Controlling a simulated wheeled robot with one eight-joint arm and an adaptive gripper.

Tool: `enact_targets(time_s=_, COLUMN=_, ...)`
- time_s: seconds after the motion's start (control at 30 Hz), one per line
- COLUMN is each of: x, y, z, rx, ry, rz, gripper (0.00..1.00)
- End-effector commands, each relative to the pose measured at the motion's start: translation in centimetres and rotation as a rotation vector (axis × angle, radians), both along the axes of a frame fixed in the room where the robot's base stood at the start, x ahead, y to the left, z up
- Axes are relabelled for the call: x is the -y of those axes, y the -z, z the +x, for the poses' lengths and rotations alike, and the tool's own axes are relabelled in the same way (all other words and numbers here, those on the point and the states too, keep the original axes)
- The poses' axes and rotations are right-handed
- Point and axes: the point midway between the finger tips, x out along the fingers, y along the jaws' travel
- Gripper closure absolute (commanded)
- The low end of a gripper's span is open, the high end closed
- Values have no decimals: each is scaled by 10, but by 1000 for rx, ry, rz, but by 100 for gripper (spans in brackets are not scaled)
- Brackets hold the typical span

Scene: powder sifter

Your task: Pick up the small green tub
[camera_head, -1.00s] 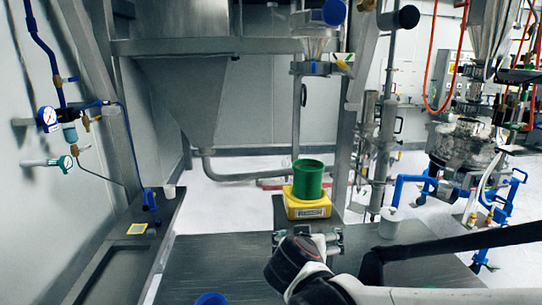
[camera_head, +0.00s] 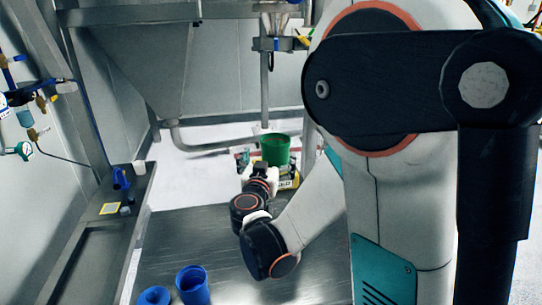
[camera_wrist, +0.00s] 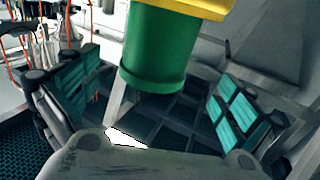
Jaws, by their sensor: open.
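The green tub (camera_head: 275,150) stands upright on the yellow scale (camera_head: 288,182) at the far end of the metal table. In the wrist view the tub (camera_wrist: 160,45) appears upside down, with the yellow scale (camera_wrist: 205,8) at the top edge. My gripper (camera_head: 258,165) is at the tub's near side and hides part of the scale. In the wrist view my gripper (camera_wrist: 155,100) is open, with one teal-padded finger on each side of the tub. A gap shows on both sides, so neither pad visibly touches it. I cannot tell how deep the tub sits between the fingers.
Two blue containers (camera_head: 193,284) stand on the near part of the metal table (camera_head: 215,230). A side ledge at left holds a blue item (camera_head: 121,178) and a white cup (camera_head: 139,167). A steel hopper (camera_head: 150,60) hangs behind. My arm covers much of the right side.

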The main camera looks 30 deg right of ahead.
Motion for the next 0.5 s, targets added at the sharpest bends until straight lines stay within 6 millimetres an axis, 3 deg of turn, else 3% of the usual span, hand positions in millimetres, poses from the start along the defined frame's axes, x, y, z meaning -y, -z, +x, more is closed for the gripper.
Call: enact_targets(time_s=0.5, x=33, y=-2, z=32, rx=-1, ry=2, rz=1, gripper=0)
